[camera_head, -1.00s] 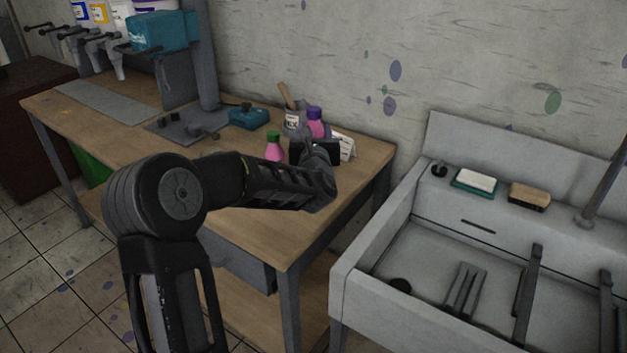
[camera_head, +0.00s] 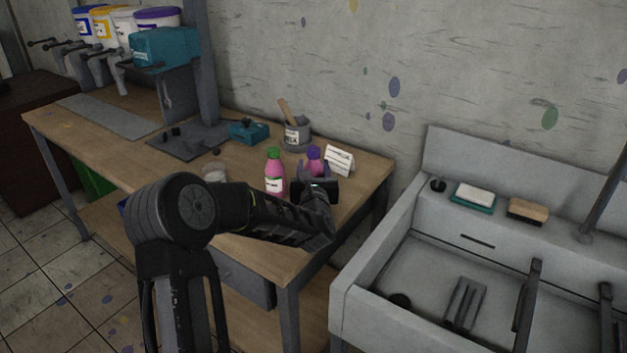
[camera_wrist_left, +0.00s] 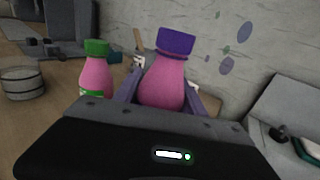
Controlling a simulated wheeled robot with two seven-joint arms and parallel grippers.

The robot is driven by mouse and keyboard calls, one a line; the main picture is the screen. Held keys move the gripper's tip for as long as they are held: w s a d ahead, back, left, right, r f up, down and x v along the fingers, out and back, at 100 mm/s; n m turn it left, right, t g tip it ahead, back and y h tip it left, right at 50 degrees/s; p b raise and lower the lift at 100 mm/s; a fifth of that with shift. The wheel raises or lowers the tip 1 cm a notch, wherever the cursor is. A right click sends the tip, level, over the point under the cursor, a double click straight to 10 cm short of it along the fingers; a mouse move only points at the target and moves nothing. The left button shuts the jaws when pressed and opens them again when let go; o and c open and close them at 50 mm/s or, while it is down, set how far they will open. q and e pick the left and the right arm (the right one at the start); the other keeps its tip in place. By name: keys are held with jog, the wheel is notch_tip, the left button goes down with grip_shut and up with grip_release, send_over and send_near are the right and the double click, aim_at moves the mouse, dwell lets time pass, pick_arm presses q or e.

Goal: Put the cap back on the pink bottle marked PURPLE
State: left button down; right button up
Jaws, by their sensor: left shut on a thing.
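A pink bottle (camera_head: 314,167) with a purple cap (camera_head: 314,152) is in my left gripper (camera_head: 316,184). In the left wrist view the bottle (camera_wrist_left: 163,83) stands between the two fingers, which are shut on its sides. The purple cap (camera_wrist_left: 175,42) sits on its top. The gripper hides the bottle's lower part, so I cannot tell whether it touches the table, and no label shows. A second pink bottle with a green cap (camera_head: 274,174) stands upright just left of it. My right gripper is not in view.
A white card (camera_head: 339,160) and a grey mug (camera_head: 297,135) with a stick stand behind the bottles on the wooden table (camera_head: 235,178). A small round container (camera_head: 214,172) stands left. A sink (camera_head: 440,255) is at right. The table's front right is clear.

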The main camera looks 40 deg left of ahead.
pick_arm(q)
notch_tip(320, 180, down, 4)
jog(key=shift+r, duration=0.15)
dwell(0.3)
jog(key=shift+f, duration=0.2)
jog(key=c, duration=0.7)
grip_release()
jog(key=shift+o, duration=0.2)
jog(key=shift+r, duration=0.15)
